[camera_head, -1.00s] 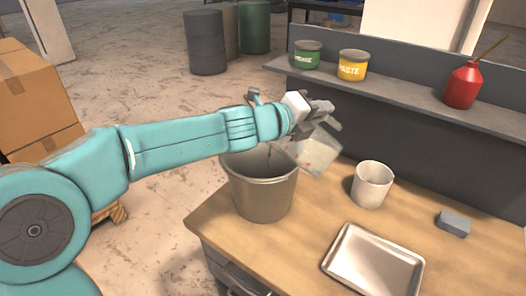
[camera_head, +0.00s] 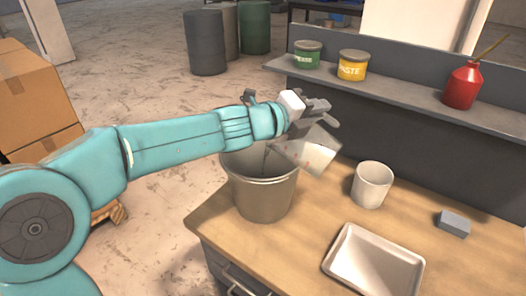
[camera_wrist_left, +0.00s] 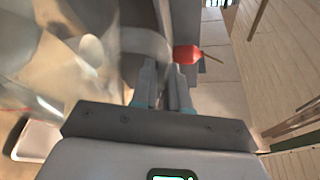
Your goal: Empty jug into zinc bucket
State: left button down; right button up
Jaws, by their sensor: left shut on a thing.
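The clear jug (camera_head: 310,152) is tipped over the zinc bucket (camera_head: 262,198), its lower left part over the bucket's rim. A few small reddish specks show in the jug. My left gripper (camera_head: 322,114) is shut on the jug, above and to the right of the bucket. In the left wrist view, the fingers of the left gripper (camera_wrist_left: 163,88) are close together, and the clear jug (camera_wrist_left: 60,60) fills the left side, blurred. The bucket stands upright at the bench's left end; its inside is mostly hidden by my arm and the jug. My right gripper is out of view.
A white cup (camera_head: 372,186) stands right of the bucket. A metal tray (camera_head: 333,262) lies in front, and a grey block (camera_head: 453,223) at right. The shelf behind holds a green tin (camera_head: 307,55), a yellow tin (camera_head: 352,66) and a red oil can (camera_head: 463,86).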

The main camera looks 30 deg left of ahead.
pick_arm(q)
jog(key=shift+s+a+r, duration=0.1)
jog(key=shift+r, duration=0.05)
jog(key=shift+a, duration=0.35)
jog(key=shift+w+a+n, duration=0.15)
jog(key=shift+w+n, duration=0.05)
jog(key=shift+n, duration=0.1)
jog(key=shift+a, duration=0.65)
dwell(0.5)
jog(key=shift+w+a+n+t+h, duration=0.1)
jog(key=shift+a+n+t+h, duration=0.2)
jog(key=shift+a+n, duration=0.2)
dwell(0.5)
jog(key=shift+a+p, duration=0.15)
jog(key=shift+p, duration=0.2)
